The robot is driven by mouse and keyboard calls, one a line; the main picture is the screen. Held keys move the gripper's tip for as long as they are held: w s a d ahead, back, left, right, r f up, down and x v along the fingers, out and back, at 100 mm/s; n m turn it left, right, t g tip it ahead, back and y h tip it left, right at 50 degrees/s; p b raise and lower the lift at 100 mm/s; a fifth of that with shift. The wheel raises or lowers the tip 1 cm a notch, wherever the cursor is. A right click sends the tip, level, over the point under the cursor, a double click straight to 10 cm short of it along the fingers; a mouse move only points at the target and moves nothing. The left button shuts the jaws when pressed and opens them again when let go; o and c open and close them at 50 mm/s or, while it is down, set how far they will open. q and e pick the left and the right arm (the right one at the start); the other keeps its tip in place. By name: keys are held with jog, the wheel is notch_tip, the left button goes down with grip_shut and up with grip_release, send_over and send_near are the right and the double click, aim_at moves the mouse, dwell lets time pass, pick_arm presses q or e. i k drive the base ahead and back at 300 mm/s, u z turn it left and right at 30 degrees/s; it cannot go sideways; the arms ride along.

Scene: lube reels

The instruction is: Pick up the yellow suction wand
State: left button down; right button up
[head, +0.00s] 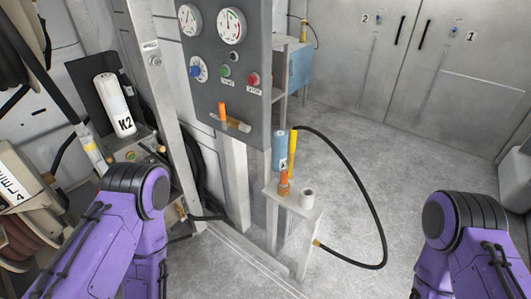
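A slim yellow wand (293,151) stands nearly upright at a small grey stand (296,205) in the middle of the head view. A black hose (358,178) leaves its top, loops out to the right and comes back to a fitting low on the stand. A blue cylinder (279,151) is close on its left, and an orange piece (284,184) is in front of its lower end, which is partly hidden. My purple arms show at the lower left and lower right, apart from the wand. Neither gripper shows.
A grey gauge panel (243,93) with buttons rises left of the stand. A white cup-like piece (307,198) is on the stand. A white K2 canister (115,104) and hose reels are at the left. Grey floor (420,140) is clear toward the cabinet doors (440,60).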

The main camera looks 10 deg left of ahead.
aim_at(292, 144)
jog(key=z, duration=0.15)
jog(key=i, duration=1.3)
jog(key=u, duration=0.65)
